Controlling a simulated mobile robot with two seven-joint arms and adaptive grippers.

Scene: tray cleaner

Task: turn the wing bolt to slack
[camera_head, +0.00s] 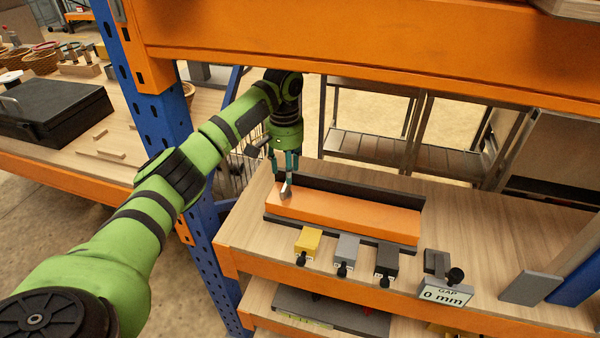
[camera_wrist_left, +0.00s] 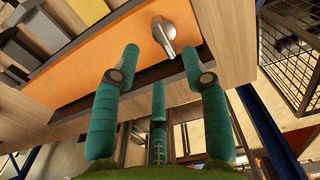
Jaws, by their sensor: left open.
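A silver wing bolt (camera_head: 286,191) stands at the left end of the orange plate (camera_head: 345,215). In the left wrist view the wing bolt (camera_wrist_left: 164,34) shows as a rounded metal piece on the orange surface, slightly ahead of the fingertips. My left gripper (camera_head: 286,178) points down above this end of the plate. In the left wrist view the left gripper (camera_wrist_left: 158,75) is open, its teal fingers spread with nothing between them. The bolt appears apart from the fingers. The bolt's lower part is hard to see. My right gripper is not in view.
Yellow (camera_head: 307,240), grey (camera_head: 347,248) and dark (camera_head: 386,258) blocks with black knobs line the plate's front. A "GAP 0 mm" sign (camera_head: 446,294) stands to their right. A blue post (camera_head: 160,120) and orange beam (camera_head: 350,35) bound the space.

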